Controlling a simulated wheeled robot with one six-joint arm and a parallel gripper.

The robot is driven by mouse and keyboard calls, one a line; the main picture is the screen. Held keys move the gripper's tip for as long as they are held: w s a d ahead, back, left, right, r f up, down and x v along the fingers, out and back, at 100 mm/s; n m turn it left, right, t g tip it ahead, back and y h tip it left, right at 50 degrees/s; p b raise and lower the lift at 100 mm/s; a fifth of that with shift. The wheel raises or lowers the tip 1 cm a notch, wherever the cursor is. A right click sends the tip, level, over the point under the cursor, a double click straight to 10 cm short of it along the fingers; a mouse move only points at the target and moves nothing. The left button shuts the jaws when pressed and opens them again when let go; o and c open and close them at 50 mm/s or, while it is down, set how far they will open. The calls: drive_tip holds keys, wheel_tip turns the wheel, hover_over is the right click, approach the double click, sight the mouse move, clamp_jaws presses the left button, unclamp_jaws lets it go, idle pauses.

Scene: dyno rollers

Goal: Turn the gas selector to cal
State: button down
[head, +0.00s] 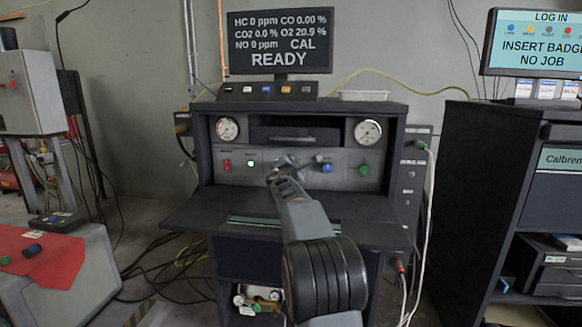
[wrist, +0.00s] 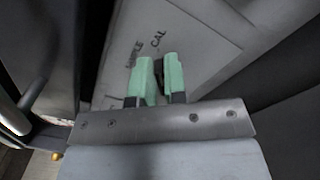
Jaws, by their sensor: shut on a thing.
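My gripper (head: 283,170) reaches the grey front panel (head: 210,172) of the dark analyser cabinet, left of a blue knob. In the wrist view its two pale green fingers (wrist: 158,64) are shut on a small dark piece (wrist: 158,72), which I take to be the gas selector's handle. The fingers hide most of it. The label CAL (wrist: 158,39) is on the panel just beyond the fingertips, with another hard-to-read label to its left. The screen (head: 280,42) above the cabinet shows gas readings, CAL and READY.
The panel also has a red switch (head: 227,165), a lit green button (head: 250,164), the blue knob (head: 327,168) and a green knob (head: 364,170). Two gauges (head: 228,129) (head: 368,132) are above. A dark shelf (head: 200,213) juts out below. A dark cabinet (head: 485,150) stands at right.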

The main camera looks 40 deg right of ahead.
drive_tip(key=c, duration=1.2)
unclamp_jaws()
drive_tip(key=shift+o, duration=0.2)
drive_tip(key=b+v, duration=0.1)
drive_tip(key=v, duration=1.3)
drive_tip(key=shift+r, duration=0.15)
drive_tip(key=s+a+r+m+g+y+p, duration=0.4)
drive_tip(key=s+a+p, duration=0.7)
drive_tip(key=p, duration=0.6)
drive_tip(key=s+a+r+m+g+y+p, duration=0.4)
drive_tip(key=s+a+m+y+p, duration=0.4)
drive_tip(key=s+a+m+p, duration=0.4)
drive_tip(key=m+g+p, duration=0.1)
drive_tip(key=p, duration=0.3)
drive_tip(key=shift+r+y+p, duration=0.25)
drive_tip(key=shift+y+p, duration=0.1)
drive_tip(key=shift+y, duration=0.05)
